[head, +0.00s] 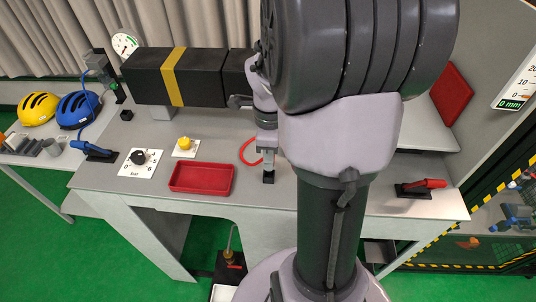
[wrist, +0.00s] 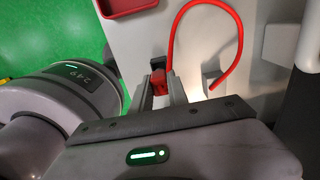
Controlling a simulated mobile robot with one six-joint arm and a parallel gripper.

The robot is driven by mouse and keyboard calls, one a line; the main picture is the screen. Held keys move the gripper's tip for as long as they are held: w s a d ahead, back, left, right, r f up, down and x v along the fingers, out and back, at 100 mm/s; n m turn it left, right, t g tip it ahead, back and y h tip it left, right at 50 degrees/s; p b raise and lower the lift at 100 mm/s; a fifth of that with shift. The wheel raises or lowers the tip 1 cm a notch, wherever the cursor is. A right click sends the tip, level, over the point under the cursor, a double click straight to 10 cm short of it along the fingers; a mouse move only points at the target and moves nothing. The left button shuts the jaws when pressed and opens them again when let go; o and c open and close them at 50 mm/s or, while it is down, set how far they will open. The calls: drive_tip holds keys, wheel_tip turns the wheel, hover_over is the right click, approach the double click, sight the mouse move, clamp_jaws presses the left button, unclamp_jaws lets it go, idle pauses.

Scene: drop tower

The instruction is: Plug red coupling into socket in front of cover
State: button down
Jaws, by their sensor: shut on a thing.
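My gripper (wrist: 161,92) points down over the grey bench and is shut on the red coupling (wrist: 159,82), which shows between its two fingers in the wrist view. A red hose (wrist: 233,28) loops away from the coupling to the right; part of it shows in the head view (head: 244,154) left of my gripper (head: 268,160). A small black block (head: 268,178) is just below the fingers; I cannot tell whether it is the socket. A long black box with a yellow band (head: 173,77), possibly the cover, lies behind and to the left. The coupling's lower end is hidden.
A red tray (head: 202,178) lies left of my gripper. A red-handled lever (head: 422,187) is at the right. My arm hides the bench's middle right.

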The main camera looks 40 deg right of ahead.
drive_tip(key=shift+f, duration=0.1)
drive_tip(key=shift+f+b, duration=0.25)
drive_tip(key=shift+b, duration=0.2)
drive_tip(key=shift+f, duration=0.1)
drive_tip(key=shift+f+b, duration=1.4)
drive_tip(key=shift+b, duration=0.1)
drive_tip(key=shift+f, duration=0.2)
drive_tip(key=c, duration=1.2)
unclamp_jaws()
drive_tip(key=shift+r, duration=0.1)
wheel_tip(320, 180, up, 17)
drive_tip(key=p, duration=0.4)
drive_tip(key=shift+r, duration=0.15)
